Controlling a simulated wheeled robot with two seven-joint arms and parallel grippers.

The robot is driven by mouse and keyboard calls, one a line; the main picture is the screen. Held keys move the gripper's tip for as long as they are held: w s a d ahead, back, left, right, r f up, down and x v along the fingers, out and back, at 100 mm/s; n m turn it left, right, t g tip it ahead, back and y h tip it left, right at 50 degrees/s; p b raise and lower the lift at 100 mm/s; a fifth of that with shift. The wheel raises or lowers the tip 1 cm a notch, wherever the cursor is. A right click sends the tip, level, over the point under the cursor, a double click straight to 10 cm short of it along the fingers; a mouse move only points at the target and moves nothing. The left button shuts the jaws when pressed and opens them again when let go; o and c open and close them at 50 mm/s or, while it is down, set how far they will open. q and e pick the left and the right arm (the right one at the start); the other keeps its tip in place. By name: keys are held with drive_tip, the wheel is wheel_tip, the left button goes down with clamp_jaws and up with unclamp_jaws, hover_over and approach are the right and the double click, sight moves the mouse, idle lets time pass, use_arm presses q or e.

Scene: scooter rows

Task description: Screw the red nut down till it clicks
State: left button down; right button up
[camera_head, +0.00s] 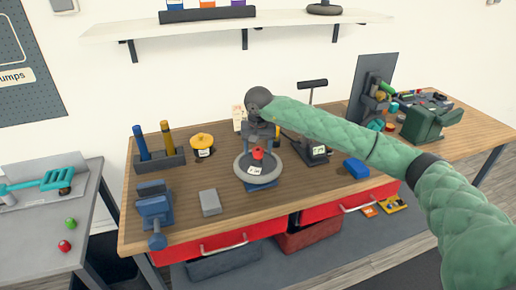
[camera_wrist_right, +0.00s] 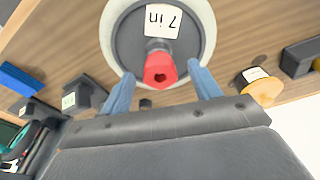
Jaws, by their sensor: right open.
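The red nut (camera_head: 257,154) sits at the centre of a small grey-rimmed wheel (camera_head: 243,178) with a "7 in" label, on the wooden workbench. In the right wrist view, the red nut (camera_wrist_right: 160,68) has a dark hole in its end and stands up from the wheel's dark hub (camera_wrist_right: 128,40). My right gripper (camera_head: 262,137) is right above the wheel, pointing down. Its two blue fingers are spread on either side of the nut, with a gap on each side. Whether the fingertips reach nut height is unclear. My left gripper is not in view.
Near the wheel are a yellow round container (camera_head: 202,141), a grey block (camera_head: 210,203) and a black T-handled device (camera_head: 314,148). A blue block (camera_head: 356,168) lies right, a blue vise (camera_head: 155,210) front left. The bench top between wheel and grey block is clear.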

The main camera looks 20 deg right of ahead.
sight(258, 152)
drive_tip(key=r, duration=0.2)
drive_tip(key=r+b, duration=0.1)
drive_tip(key=r, duration=0.1)
drive_tip(key=s+r+b, duration=0.1)
drive_tip(key=r, duration=0.1)
drive_tip(key=shift+a+r, duration=0.1)
drive_tip(key=shift+r+b, duration=0.35)
drive_tip(key=shift+r, duration=0.3)
